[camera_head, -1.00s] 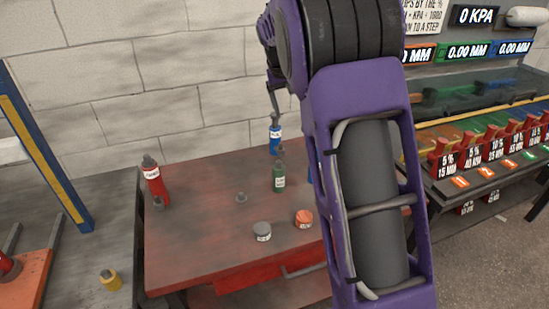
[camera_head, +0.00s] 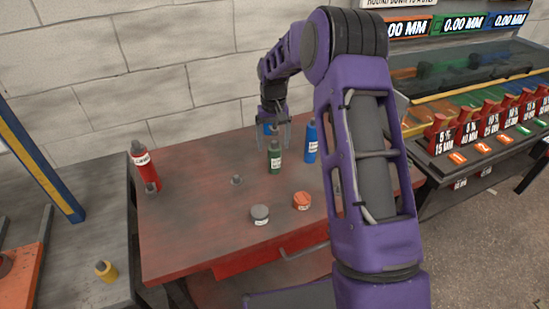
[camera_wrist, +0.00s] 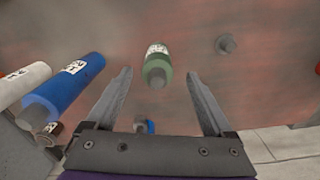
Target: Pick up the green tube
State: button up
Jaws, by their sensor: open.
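The green tube (camera_head: 275,158) stands upright on the red table (camera_head: 190,215), with a white label and a grey cap. In the wrist view the green tube (camera_wrist: 157,66) shows between and just beyond my open fingers, not touching either one. My gripper (camera_head: 275,135) hangs fingers-down above and behind the tube in the head view. It is open and holds nothing. My gripper also shows in the wrist view (camera_wrist: 160,95).
A blue tube (camera_head: 311,142) stands right of the green one; another blue tube (camera_head: 269,129) is partly hidden behind my gripper. A red canister (camera_head: 144,168), a grey jar (camera_head: 260,214) and an orange-lidded jar (camera_head: 302,201) stand apart. The table's front left is clear.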

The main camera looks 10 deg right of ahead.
aim_at(275, 157)
jog(key=shift+d+f, duration=0.2)
jog(key=shift+f, duration=3.15)
grip_shut()
